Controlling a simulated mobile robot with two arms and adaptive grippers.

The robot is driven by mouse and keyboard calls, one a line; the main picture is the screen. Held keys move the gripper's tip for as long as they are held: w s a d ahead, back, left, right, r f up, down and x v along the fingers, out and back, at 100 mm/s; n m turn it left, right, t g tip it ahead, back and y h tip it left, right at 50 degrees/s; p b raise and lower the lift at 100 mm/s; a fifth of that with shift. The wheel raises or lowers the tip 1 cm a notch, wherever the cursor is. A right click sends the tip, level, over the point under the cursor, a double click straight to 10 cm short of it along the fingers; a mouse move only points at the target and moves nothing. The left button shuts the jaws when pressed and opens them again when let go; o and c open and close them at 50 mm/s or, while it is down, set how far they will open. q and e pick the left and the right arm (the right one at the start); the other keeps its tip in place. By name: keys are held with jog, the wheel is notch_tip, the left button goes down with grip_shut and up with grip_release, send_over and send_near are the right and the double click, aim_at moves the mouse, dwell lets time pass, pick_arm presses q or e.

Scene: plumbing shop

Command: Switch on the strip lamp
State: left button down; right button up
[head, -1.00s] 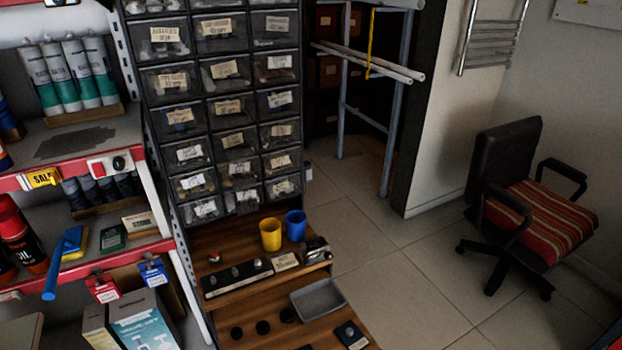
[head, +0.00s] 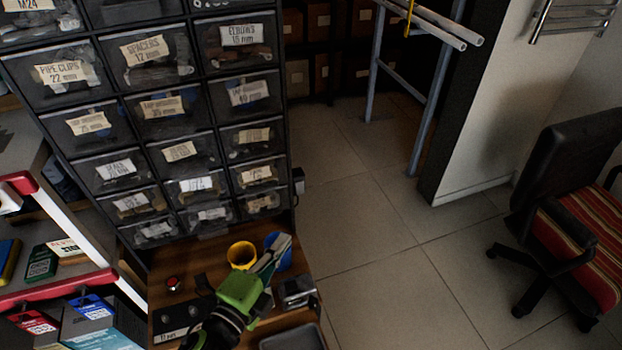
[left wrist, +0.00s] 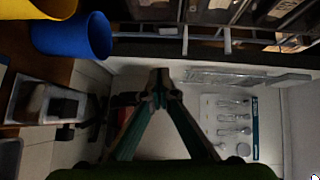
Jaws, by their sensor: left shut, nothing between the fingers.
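I cannot make out a strip lamp for certain, and no lit lamp shows. A small dark box (head: 298,181), perhaps a switch, is on the right side of the drawer cabinet (head: 180,110), near its lower edge. My left gripper (head: 281,245) has a green body and is shut and empty, pointing up and right over the wooden bench. In the head view it covers part of the blue cup (head: 285,262). Its closed fingertips (left wrist: 158,76) show in the left wrist view, apart from the cup. My right gripper is not in view.
A yellow cup (head: 241,255) stands beside the blue one. A black-and-grey device (head: 296,291) and a grey tray (head: 292,339) are at the bench's right. A red knob (head: 173,284) is at the left. Tiled floor is clear right of the bench; an office chair (head: 570,200) stands beyond.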

pick_arm(q)
jog(key=b, duration=0.2)
send_near(303, 193)
jog(key=w+d, duration=0.3)
jog(key=w, duration=0.1)
jog(key=shift+w+f, duration=0.15)
jog(key=shift+w, duration=0.55)
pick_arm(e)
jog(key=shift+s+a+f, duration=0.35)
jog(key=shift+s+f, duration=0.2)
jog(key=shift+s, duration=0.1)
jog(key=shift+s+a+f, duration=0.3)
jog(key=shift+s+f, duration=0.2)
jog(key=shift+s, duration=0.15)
pick_arm(q)
jog(key=shift+w+f, duration=0.1)
jog(key=shift+w, duration=0.2)
jog(key=shift+s, duration=0.1)
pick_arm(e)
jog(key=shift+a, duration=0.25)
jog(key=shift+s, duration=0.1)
